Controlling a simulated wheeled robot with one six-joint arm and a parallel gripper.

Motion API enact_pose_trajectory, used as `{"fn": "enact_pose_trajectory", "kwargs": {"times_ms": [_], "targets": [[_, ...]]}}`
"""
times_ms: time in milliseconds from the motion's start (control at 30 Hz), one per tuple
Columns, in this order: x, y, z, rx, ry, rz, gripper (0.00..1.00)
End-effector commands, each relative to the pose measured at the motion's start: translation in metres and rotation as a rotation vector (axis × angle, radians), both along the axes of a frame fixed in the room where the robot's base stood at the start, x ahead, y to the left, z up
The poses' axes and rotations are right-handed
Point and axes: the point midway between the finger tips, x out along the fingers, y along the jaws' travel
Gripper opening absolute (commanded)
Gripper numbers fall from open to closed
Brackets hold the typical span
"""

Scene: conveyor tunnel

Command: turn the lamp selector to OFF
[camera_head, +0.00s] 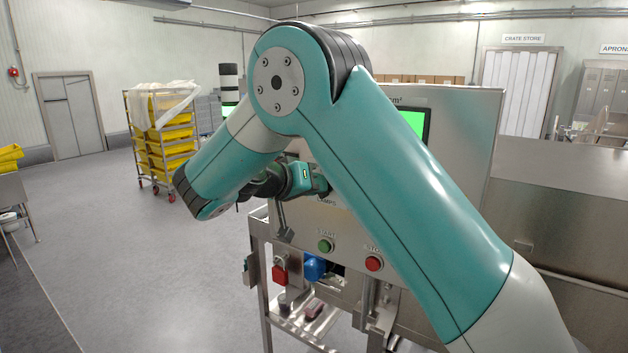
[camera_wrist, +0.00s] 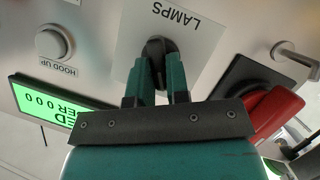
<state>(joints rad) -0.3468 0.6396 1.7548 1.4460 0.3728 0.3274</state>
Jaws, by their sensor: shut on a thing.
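The lamp selector is a small black knob (camera_wrist: 156,46) on a pale plate labelled LAMPS (camera_wrist: 176,17), which appears upside down in the wrist view. My gripper (camera_wrist: 161,72) is shut on the knob, with one teal finger on each side. The fingers cover much of the knob, and I cannot tell which position it points to; no OFF mark is readable. In the head view, my gripper (camera_head: 318,184) is at the front of the steel control cabinet (camera_head: 470,130), just above a LAMPS label. The knob is hidden there.
In the wrist view, a HOOD UP button (camera_wrist: 52,42) and green display (camera_wrist: 40,104) lie left; a red switch handle (camera_wrist: 277,111) and metal lever (camera_wrist: 296,56) lie close right. The head view shows a green START button (camera_head: 326,246) and red button (camera_head: 373,263) below.

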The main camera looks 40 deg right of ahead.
Motion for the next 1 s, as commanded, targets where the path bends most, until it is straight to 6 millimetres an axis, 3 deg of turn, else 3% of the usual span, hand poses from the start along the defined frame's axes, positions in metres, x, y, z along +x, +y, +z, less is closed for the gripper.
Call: {"fn": "enact_pose_trajectory", "kwargs": {"times_ms": [500,533,633,1000], "targets": [[-0.0003,0.0002,-0.0011,-0.007,0.022,-0.001,0.0],[-0.0003,0.0002,-0.0011,-0.007,0.022,-0.001,0.2],[-0.0002,0.0001,-0.001,-0.007,0.021,-0.001,0.41],[-0.0009,0.001,0.0035,-0.007,0.019,-0.005,0.41]]}}
